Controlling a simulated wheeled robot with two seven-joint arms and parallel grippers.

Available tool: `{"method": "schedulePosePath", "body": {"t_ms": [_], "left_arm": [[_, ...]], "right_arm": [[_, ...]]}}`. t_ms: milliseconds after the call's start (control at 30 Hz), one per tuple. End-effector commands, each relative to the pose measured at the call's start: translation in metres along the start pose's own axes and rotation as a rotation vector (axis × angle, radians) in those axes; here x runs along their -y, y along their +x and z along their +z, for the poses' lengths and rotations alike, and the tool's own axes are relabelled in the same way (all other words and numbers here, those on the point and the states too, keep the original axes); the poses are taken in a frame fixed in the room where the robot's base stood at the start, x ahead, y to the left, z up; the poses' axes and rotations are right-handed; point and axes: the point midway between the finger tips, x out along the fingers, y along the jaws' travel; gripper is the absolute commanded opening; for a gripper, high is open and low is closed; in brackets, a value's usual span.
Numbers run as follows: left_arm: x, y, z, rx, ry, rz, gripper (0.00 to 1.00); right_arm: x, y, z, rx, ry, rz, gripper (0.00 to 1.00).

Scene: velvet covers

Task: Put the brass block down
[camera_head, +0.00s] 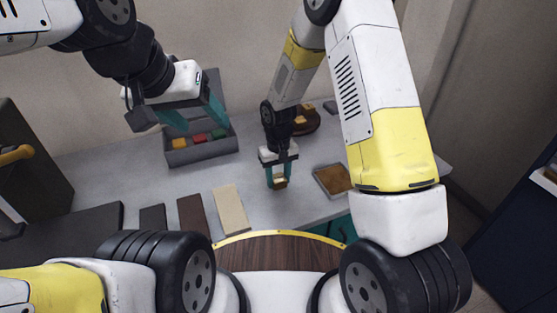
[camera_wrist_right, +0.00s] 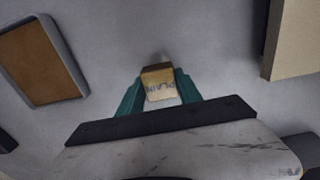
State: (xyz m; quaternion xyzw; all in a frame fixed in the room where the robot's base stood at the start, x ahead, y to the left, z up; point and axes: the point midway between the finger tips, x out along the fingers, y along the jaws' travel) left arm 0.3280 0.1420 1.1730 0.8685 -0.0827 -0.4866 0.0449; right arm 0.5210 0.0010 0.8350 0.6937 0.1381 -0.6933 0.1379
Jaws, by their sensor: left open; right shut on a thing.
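The brass block (camera_head: 280,183) is a small gold cube held between the teal fingers of my right gripper (camera_head: 277,180), over the grey table. My left gripper (camera_head: 192,117) is open above a grey box (camera_head: 205,155) that holds several coloured blocks.
A tray with a brown inside (camera_head: 333,180) lies right of the right gripper; it also shows in the right wrist view (camera_wrist_right: 42,62). A round brown dish (camera_head: 305,122) with yellow pieces stands behind. A cream slab (camera_head: 231,209) and a brown slab (camera_head: 191,216) lie to the left. Table (camera_head: 270,206) between is clear.

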Motion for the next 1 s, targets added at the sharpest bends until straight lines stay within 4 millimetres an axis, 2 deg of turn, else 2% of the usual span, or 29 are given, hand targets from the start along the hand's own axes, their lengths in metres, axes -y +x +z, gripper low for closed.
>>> {"method": "schedulePosePath", "body": {"t_ms": [167, 200, 300, 667, 767, 1000], "left_arm": [[0.0, 0.0, 0.0, 0.0, 0.0, 0.0, 0.65], [0.0, 0.0, 0.0, 0.0, 0.0, 0.0, 0.65], [0.0, 0.0, 0.0, 0.0, 0.0, 0.0, 0.65], [0.0, 0.0, 0.0, 0.0, 0.0, 0.0, 0.65], [0.0, 0.0, 0.0, 0.0, 0.0, 0.0, 0.65], [0.0, 0.0, 0.0, 0.0, 0.0, 0.0, 0.65]], "right_arm": [[0.0, 0.003, 0.0, 0.0, 0.0, 0.0, 0.0], [0.0, 0.003, 0.0, 0.0, 0.0, 0.0, 0.47], [0.0, 0.003, 0.0, 0.0, 0.0, 0.0, 0.63], [0.0, -0.002, 0.0, -0.001, 0.0, 0.0, 0.63], [0.0, -0.013, -0.001, -0.003, 0.001, 0.0, 0.63], [0.0, -0.064, -0.001, -0.005, 0.0, 0.0, 0.63]]}}
